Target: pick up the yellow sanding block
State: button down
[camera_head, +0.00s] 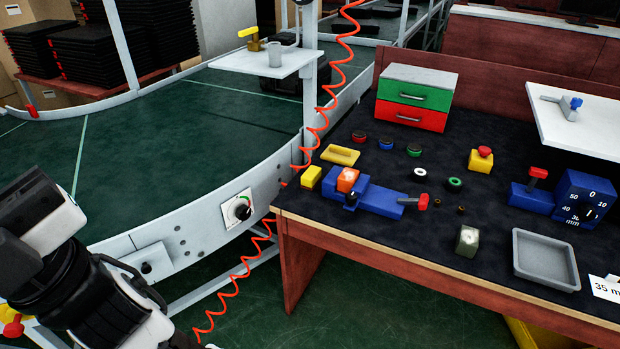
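A small yellow block (311,177) sits on the dark bench top, at its left edge beside the conveyor. Behind it and to the right lies a flatter yellow piece (340,154) with a raised bar-like shape. Which of the two is the sanding block is not certain from this view. My arm comes in at the lower left, and my gripper (18,255) is at the left picture edge, over the conveyor side and well apart from both yellow pieces. Its fingers are not clearly visible.
A blue fixture with an orange block (348,179) stands right of the small yellow block. A red coiled hose (322,118) hangs just left of the bench. The conveyor's raised metal side (200,227) lies between my arm and the bench. A grey tray (545,260) sits at right.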

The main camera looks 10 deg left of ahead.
aim_at(313, 176)
jog(key=i+j, duration=0.35)
jog(key=i, duration=0.2)
jog(key=i+j, duration=0.3)
jog(key=i, duration=0.25)
